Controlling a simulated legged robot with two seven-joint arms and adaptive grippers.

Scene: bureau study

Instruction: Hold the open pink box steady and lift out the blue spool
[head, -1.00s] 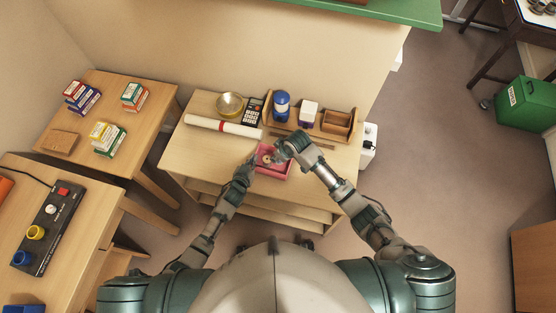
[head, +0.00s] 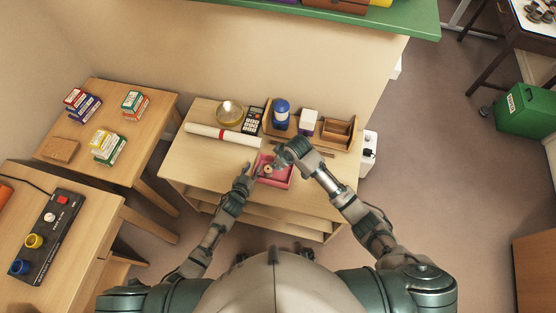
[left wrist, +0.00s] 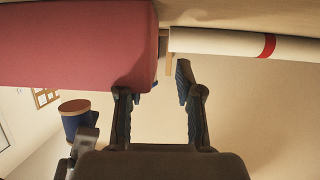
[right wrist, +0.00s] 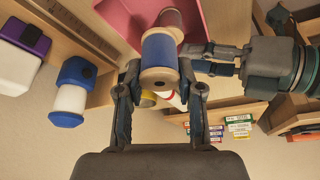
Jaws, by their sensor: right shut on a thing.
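The open pink box (head: 289,180) stands on the small wooden desk. My left gripper (head: 254,174) is at its left side. In the left wrist view the left gripper's fingers (left wrist: 158,92) are apart, with the pink wall (left wrist: 75,45) close by one finger; contact is unclear. My right gripper (head: 281,160) is over the box. In the right wrist view the right gripper (right wrist: 160,90) is shut on the blue spool (right wrist: 158,52), which has pale wooden ends. The spool also shows beyond the box in the left wrist view (left wrist: 76,118). A brownish spool (right wrist: 173,18) lies behind it in the box.
On the desk (head: 190,165), a white roll with a red band (head: 218,134), a brass bowl (head: 229,112), a calculator (head: 252,120), a blue jar (head: 280,110) and a wooden organiser (head: 337,134) stand behind the box. The front left desk top is clear.

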